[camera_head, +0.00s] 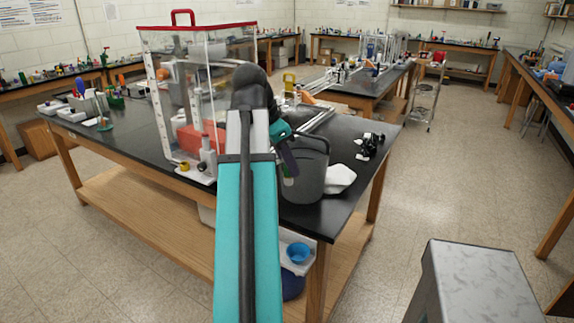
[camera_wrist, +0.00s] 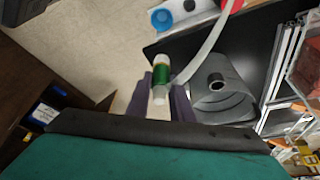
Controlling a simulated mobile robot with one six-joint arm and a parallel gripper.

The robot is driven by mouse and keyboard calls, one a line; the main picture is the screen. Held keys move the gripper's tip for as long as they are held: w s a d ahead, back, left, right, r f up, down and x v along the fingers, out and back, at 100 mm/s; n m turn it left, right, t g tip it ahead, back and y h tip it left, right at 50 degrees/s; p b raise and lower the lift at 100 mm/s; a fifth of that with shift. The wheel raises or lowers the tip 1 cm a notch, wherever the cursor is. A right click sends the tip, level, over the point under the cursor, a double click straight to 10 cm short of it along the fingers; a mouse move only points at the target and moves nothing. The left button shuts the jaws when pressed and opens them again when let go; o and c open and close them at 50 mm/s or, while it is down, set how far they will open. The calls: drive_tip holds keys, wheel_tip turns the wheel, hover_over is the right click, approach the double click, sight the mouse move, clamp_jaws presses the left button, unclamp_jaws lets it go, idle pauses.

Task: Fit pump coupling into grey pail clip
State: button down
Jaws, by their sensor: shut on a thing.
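My gripper (camera_wrist: 164,92) has purple fingers and is shut on the pump coupling (camera_wrist: 162,72), a small cylinder with a green middle and pale ends. In the head view my gripper (camera_head: 288,165) is partly hidden by my arm, and a little of the coupling (camera_head: 288,182) shows at its tip, in front of the grey pail. The grey pail (camera_head: 309,172) stands near the front corner of the black bench. In the wrist view the pail (camera_wrist: 238,104) lies right of the coupling, with a dark ring-shaped clip (camera_wrist: 216,81) showing on it. The coupling looks apart from the clip.
A clear box with a red lid (camera_head: 195,27) stands on the bench (camera_head: 120,138) left of my arm. A white cloth (camera_head: 340,179) and a black device (camera_head: 369,145) lie right of the pail. A pale curved strip (camera_wrist: 212,42) passes near the pail in the wrist view.

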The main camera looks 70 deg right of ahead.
drive_tip(key=shift+w+a+r, duration=0.1)
drive_tip(key=shift+w+r, duration=0.05)
drive_tip(key=shift+r, duration=0.15)
drive_tip(key=p, duration=0.3)
approach(301, 166)
drive_tip(key=shift+w+a+r, duration=0.45)
drive_tip(key=shift+a+r, duration=0.05)
drive_tip(key=shift+a, duration=0.1)
drive_tip(key=shift+d, duration=0.1)
drive_tip(key=shift+w+d+f+p, duration=0.1)
drive_tip(key=shift+d+f+p, duration=0.15)
drive_tip(key=shift+f+p, duration=0.5)
drive_tip(key=shift+w+d+f+p, duration=0.1)
drive_tip(key=shift+d+f+p, duration=0.2)
drive_tip(key=shift+f, duration=0.75)
drive_tip(key=shift+f, duration=0.2)
